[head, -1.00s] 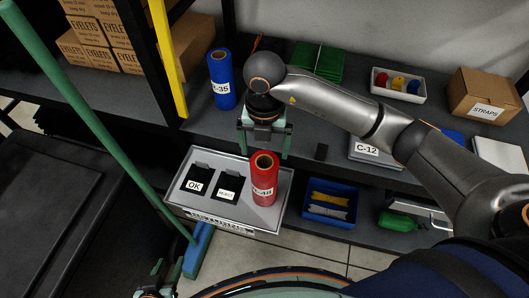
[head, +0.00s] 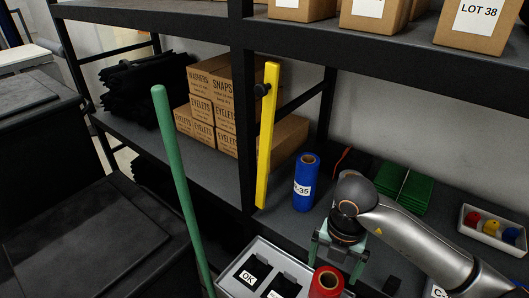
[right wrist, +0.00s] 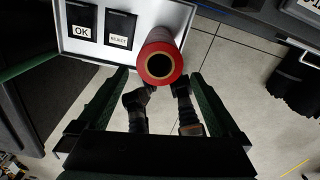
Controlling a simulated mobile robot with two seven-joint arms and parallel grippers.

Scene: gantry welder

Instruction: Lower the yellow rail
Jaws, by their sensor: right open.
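The yellow rail (head: 267,140) stands upright, slightly tilted, at the front of the shelf by a black post. A black knob (head: 262,89) sits at its upper part. Its lower end is near the shelf's front edge, left of a blue roll. My right gripper (head: 336,266) is open, pointing down, to the right of and below the rail, apart from it. In the right wrist view its fingers (right wrist: 160,82) are spread, with a red roll (right wrist: 160,64) showing beyond them; I cannot tell the gap. My left gripper is not in view.
The blue roll (head: 305,182) stands between the rail and my right arm. A grey tray (head: 228,284) with the red roll is below. A green pole (head: 178,180) rises left of the rail. Cardboard boxes (head: 212,120) are behind; an upper shelf (head: 400,50) runs above.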

